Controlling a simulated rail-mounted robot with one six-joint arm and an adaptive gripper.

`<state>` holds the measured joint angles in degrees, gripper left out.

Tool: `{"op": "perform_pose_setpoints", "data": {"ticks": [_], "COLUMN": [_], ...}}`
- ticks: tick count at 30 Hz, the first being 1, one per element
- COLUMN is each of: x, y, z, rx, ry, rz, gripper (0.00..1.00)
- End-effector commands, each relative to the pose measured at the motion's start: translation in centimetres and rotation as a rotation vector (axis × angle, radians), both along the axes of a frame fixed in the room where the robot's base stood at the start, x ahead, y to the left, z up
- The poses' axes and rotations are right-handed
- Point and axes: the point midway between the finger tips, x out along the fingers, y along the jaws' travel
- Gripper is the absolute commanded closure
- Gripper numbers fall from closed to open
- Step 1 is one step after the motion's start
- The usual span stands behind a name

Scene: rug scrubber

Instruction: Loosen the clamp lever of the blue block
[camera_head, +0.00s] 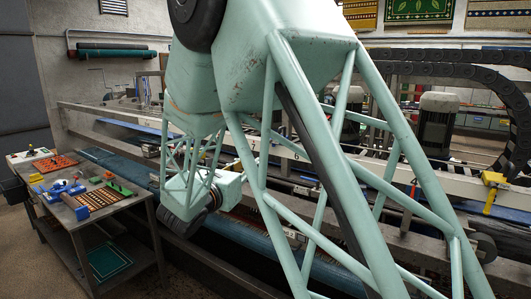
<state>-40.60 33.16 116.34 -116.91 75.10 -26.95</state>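A blue fixture (66,195) with a bar-like part lies on the grey workbench at the left. It is the clearest blue block-like thing in view, but it is small, and I cannot make out a clamp lever on it or be sure it is the task's block. My mint-green arm fills the middle of the view and hides much of the machine behind it. Its far end hangs right of the workbench, apart from the blue fixture. I cannot make out gripper fingers there.
The workbench (150,208) also holds an orange tray (54,164), a slotted brown board (97,200) and a green piece (121,187). A long machine with rails (400,175) runs behind my arm. A yellow clamp-like part (493,180) sits on it at the right. Dark motors (437,120) stand behind.

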Motion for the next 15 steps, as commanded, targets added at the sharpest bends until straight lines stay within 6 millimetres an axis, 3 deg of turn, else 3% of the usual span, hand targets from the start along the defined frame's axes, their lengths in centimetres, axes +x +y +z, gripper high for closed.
{"op": "perform_pose_setpoints", "data": {"ticks": [8, 15], "x": [0.4, 1.9], "y": [-0.2, -0.8], "z": [0.0, 0.0], "rx": [0.001, 0.001], "ry": [0.0, 0.0], "rz": [-0.001, -0.004], "gripper": [0.8, 0.8]}}
